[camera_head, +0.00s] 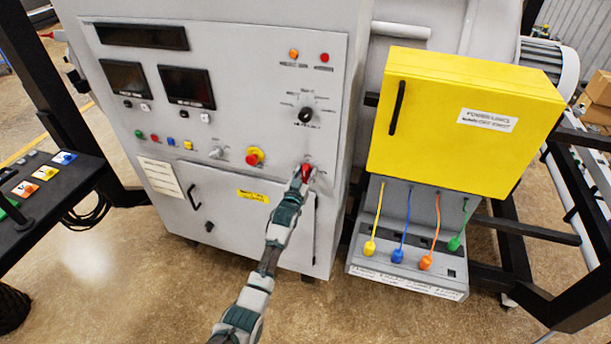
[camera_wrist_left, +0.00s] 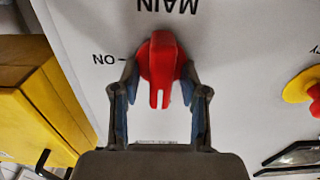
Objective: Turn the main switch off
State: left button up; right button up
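The main switch is a red knob (camera_wrist_left: 160,66) on the grey panel. In the wrist view it sits under the upside-down word MAIN, with an ON mark to its left. In the head view the red knob (camera_head: 306,170) shows at the panel's lower right, partly covered by my gripper. My left gripper (camera_head: 301,178) is at the knob. In the wrist view its two fingers (camera_wrist_left: 157,82) are spread on either side of the knob; whether they touch it I cannot tell. My right gripper is not in view.
A yellow-and-red button (camera_head: 254,156) and a small silver switch (camera_head: 216,153) are left of the main switch. A yellow box (camera_head: 440,150) with a black handle juts out at the right, above several coloured plugs. A black console (camera_head: 40,190) stands at the left.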

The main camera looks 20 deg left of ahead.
pick_arm(q)
jog(key=shift+f, duration=0.35)
jog(key=shift+s+f, duration=0.15)
jog(key=shift+s, duration=0.4)
jog(key=s, duration=1.1)
jog(key=shift+a, duration=0.15)
jog(key=shift+w, duration=0.1)
